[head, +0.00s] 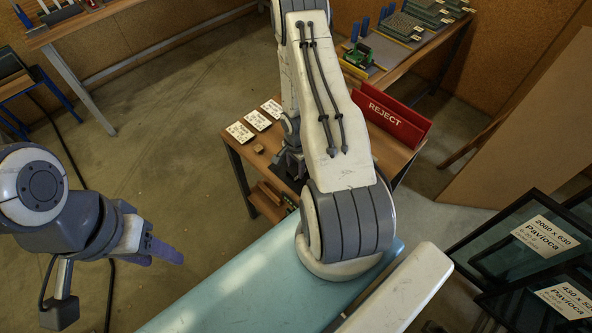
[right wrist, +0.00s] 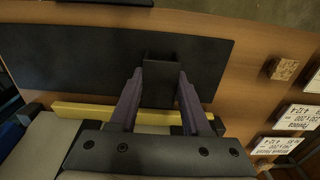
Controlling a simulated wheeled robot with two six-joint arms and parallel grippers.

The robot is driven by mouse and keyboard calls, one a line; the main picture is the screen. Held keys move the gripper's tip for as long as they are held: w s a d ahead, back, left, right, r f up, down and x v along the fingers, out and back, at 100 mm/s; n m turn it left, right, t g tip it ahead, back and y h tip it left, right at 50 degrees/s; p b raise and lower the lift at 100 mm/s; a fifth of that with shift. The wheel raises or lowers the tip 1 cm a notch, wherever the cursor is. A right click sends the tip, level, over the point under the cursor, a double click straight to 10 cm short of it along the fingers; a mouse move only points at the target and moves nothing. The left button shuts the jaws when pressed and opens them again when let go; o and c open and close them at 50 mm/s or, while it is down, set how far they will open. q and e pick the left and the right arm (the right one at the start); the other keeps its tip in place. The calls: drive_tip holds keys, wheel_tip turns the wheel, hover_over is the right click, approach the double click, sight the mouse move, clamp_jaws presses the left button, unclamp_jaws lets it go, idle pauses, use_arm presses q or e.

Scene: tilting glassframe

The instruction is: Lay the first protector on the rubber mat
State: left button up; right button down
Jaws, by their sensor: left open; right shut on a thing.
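The rubber mat (right wrist: 70,62) is a black sheet lying on a small wooden table in the right wrist view. My right gripper (right wrist: 160,72) is over the mat, its two purple-grey fingers shut on a black block-shaped protector (right wrist: 160,92). I cannot tell whether the protector touches the mat, black on black. In the head view my right arm hides most of the mat and the right gripper. My left gripper (head: 165,250) hangs open and empty over the floor at the left, away from the table.
White label cards (head: 257,119) and a small wooden block (head: 258,149) lie on the table beside the mat. A red REJECT bin (head: 393,118) stands at its right. A yellow strip (right wrist: 85,112) lies along the mat's near side. Dark glass frames (head: 510,235) stand at right.

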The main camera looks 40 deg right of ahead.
sight(296, 168)
drive_tip(key=shift+f, duration=0.15)
drive_tip(key=shift+c, duration=1.8)
unclamp_jaws()
wheel_tip(296, 168, up, 12)
drive_tip(key=p, duration=1.2)
drive_tip(key=shift+r, duration=0.25)
